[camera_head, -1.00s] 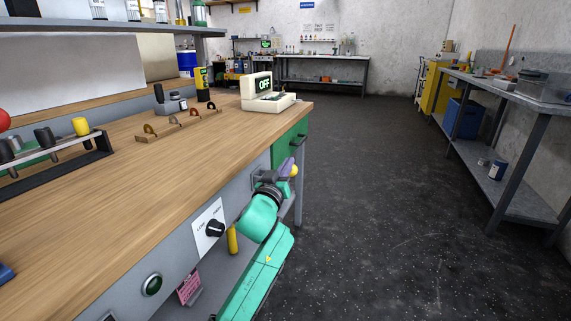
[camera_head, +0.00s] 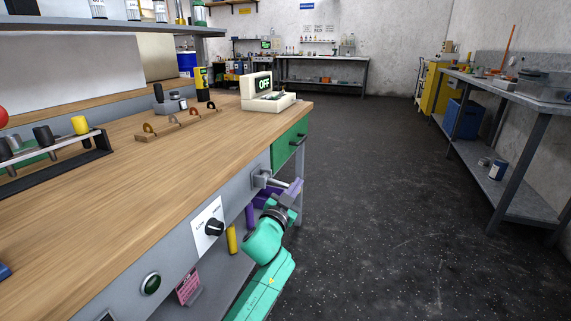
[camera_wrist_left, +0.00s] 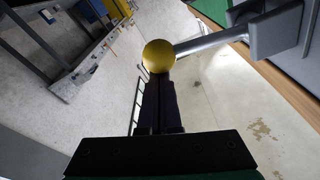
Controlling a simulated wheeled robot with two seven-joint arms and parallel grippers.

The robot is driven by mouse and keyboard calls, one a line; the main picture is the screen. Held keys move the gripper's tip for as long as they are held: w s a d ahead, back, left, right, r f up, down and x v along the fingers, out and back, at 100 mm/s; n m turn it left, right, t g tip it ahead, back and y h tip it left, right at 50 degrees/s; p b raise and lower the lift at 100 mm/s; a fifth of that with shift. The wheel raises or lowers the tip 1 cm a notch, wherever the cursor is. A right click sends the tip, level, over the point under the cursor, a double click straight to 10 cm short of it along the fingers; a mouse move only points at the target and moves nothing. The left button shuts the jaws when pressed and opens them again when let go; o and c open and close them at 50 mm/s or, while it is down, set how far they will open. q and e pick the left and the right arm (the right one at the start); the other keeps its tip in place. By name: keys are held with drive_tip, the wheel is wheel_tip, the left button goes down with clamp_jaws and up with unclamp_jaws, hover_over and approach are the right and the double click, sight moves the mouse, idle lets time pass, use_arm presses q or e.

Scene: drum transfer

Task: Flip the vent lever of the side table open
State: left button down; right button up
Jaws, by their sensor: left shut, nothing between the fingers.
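The vent lever is a grey rod (camera_head: 277,183) on a grey bracket (camera_head: 261,180) on the table's front face, near its far end. In the left wrist view, the rod ends in a yellow ball knob (camera_wrist_left: 158,55), which I cannot make out in the head view. My left gripper (camera_head: 295,188) is at the rod's outer end. In the wrist view its dark fingers (camera_wrist_left: 159,78) are together and empty, with their tips right at the knob; I cannot tell whether they touch it. My right gripper is not in view.
The wooden side table (camera_head: 130,180) fills the left. A black dial (camera_head: 214,227), green button (camera_head: 151,284) and yellow handle (camera_head: 232,240) are on or below its front. A green drawer (camera_head: 290,142) is beyond the lever. Open floor (camera_head: 400,200) lies to the right.

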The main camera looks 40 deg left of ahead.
use_arm(q)
drive_tip(key=shift+a+f+m+h, duration=0.15)
drive_tip(key=shift+f+m+h, duration=0.05)
drive_tip(key=shift+f+m, duration=0.95)
drive_tip(key=shift+a+f+m+h, duration=0.2)
drive_tip(key=shift+f+m, duration=0.7)
drive_tip(key=shift+m, duration=0.45)
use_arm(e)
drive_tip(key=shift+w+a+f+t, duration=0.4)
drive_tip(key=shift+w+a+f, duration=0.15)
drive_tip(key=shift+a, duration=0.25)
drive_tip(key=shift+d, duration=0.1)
